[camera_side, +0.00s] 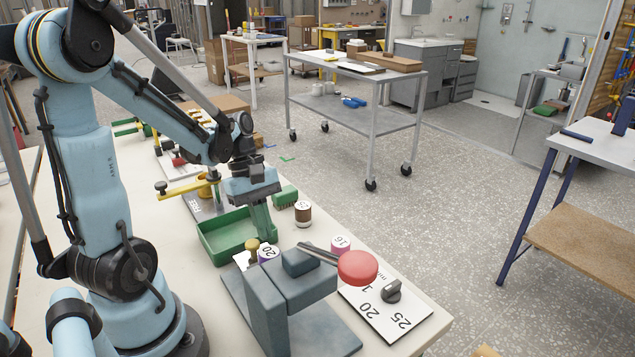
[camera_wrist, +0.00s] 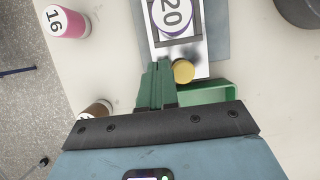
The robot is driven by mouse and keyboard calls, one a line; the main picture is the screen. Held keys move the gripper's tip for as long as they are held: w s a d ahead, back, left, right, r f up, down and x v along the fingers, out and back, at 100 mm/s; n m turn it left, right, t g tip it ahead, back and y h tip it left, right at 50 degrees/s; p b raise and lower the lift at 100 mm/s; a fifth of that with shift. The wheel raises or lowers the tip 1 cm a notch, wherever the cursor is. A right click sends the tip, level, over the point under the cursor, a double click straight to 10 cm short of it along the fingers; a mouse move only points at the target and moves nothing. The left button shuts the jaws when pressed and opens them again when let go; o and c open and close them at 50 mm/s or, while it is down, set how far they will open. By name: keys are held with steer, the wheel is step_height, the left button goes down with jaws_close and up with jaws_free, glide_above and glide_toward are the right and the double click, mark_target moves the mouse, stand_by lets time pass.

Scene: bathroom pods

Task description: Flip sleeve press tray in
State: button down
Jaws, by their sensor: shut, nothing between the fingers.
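A purple-ringed white sleeve marked 20 (camera_side: 267,254) stands at the left of the grey-blue press (camera_side: 268,310). In the wrist view the sleeve (camera_wrist: 173,14) sits on a pale sliding tray (camera_wrist: 196,52), its numbered face toward the camera. The tray's brass-yellow knob (camera_wrist: 183,71) is at its near end; the knob also shows in the side view (camera_side: 252,244). The press has a lever with a red knob (camera_side: 357,267). My gripper (camera_side: 267,238) points down with its green fingers shut and empty. In the wrist view its fingertips (camera_wrist: 157,66) are just left of the brass knob.
A green bin (camera_side: 222,243) lies close behind my fingers. A pink sleeve marked 16 (camera_side: 340,244) and a brown sleeve (camera_side: 303,211) stand to the right. A white dial plate (camera_side: 372,314) with a dark knob lies near the bench's front edge.

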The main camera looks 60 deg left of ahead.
steer(key=shift+x, duration=1.35)
steer(key=d, duration=0.8)
steer(key=shift+d, duration=0.2)
steer(key=shift+r, duration=0.1)
steer(key=v, duration=1)
